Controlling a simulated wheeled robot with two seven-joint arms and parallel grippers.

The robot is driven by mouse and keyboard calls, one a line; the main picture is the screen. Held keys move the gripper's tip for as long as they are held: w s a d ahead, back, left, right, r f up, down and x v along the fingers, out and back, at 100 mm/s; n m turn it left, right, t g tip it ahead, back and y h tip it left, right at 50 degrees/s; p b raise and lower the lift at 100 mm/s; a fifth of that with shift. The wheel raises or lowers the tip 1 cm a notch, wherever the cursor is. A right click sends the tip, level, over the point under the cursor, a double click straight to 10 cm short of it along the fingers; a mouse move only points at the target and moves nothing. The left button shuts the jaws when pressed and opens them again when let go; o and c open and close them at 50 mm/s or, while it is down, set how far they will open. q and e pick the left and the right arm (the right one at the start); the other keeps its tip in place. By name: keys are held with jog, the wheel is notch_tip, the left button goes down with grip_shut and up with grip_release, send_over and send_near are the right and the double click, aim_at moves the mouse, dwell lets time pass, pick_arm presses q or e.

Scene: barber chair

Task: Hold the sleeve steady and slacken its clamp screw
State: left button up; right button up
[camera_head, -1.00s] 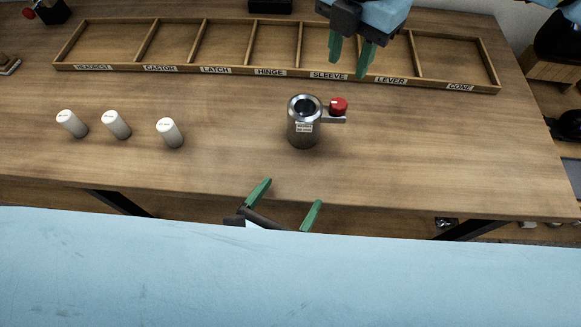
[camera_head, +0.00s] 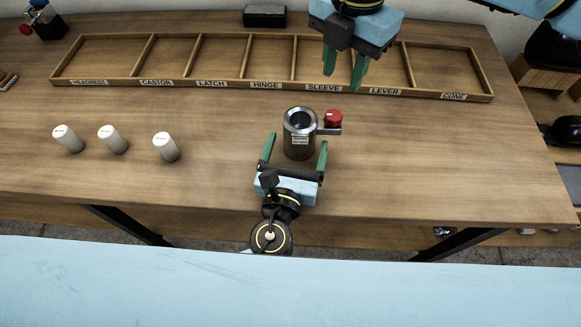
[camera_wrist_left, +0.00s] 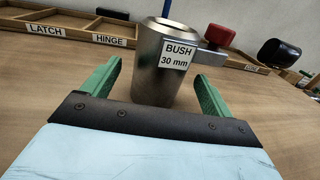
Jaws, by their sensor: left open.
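The sleeve (camera_head: 299,140) is an upright grey metal cylinder with an open top, standing on the table. In the left wrist view, the sleeve (camera_wrist_left: 157,72) bears a label reading "BUSH 30 mm". A side lug at its right carries the red clamp screw knob (camera_head: 333,118), also seen in the left wrist view (camera_wrist_left: 218,36). My left gripper (camera_head: 296,146) is open at the sleeve's near side, with one green finger to each side and gaps showing. My right gripper (camera_head: 344,76) hangs beyond the sleeve, over the tray, its fingers apart and empty.
A wooden tray (camera_head: 222,87) with labelled compartments lies along the back; the compartments look empty. Several white cylinders, including one nearest the sleeve (camera_head: 166,147), stand at the left. A black box (camera_head: 265,16) is behind the tray. The table right of the sleeve is clear.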

aim_at(302, 126)
pick_arm(q)
jog(key=shift+w+d, duration=0.25)
jog(key=shift+w, duration=1.15)
jog(key=shift+w+d, duration=0.2)
jog(key=shift+w, duration=1.15)
jog(key=shift+c, duration=0.4)
jog(key=c, duration=1.2)
